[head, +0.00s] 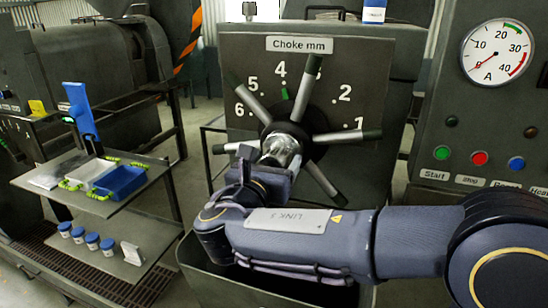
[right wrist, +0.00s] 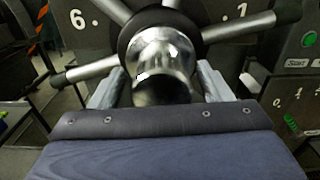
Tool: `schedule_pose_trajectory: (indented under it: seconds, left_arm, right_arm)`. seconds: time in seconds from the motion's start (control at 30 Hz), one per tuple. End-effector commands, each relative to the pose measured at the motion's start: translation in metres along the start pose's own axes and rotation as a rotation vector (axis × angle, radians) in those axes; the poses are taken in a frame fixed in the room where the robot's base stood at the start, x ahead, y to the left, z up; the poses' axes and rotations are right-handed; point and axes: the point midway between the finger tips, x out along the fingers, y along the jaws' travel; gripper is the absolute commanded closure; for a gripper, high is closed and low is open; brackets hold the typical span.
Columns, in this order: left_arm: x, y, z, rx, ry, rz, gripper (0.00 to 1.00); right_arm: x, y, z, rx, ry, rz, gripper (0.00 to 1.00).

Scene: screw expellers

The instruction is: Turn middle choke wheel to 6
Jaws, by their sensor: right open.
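The choke wheel (head: 290,135) has a dark round centre, a shiny metal hub and several metal spokes with dark grips. It is mounted on the panel marked "Choke mm" (head: 385,75), with numbers 1 to 6 on an arc, 3 partly covered by a spoke. A small green mark (head: 284,93) sits just below the 4. My right gripper (head: 275,168) is at the hub. In the right wrist view its open fingers (right wrist: 158,88) lie on either side of the metal hub (right wrist: 165,55); contact cannot be told. The lower-left spoke is hidden by my right arm. My left gripper is out of view.
At right a control panel (head: 440,110) carries an ammeter (head: 497,52) and start and stop buttons. A shelf stand (head: 130,200) at left holds a blue tray (head: 120,182) and small jars. A dark bin (head: 225,284) lies below the wheel.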

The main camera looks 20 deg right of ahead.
Motion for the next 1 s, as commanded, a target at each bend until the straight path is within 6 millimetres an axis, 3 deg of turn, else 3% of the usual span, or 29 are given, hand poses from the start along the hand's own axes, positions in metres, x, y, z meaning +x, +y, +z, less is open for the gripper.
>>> schedule_pose_trajectory:
  seconds: [0.33,0.8,1.0]
  left_arm:
    - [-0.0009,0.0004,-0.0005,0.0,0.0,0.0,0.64]
    - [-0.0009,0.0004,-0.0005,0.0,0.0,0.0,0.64]
    - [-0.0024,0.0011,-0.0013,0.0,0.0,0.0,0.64]
  right_arm:
    - [0.0066,-0.0002,-0.0004,0.001,0.001,0.0,0.28]
    - [0.0063,-0.0002,-0.0005,0.001,0.001,0.0,0.88]
    - [0.0086,-0.0039,-0.0002,-0.01,0.002,-0.001,0.91]
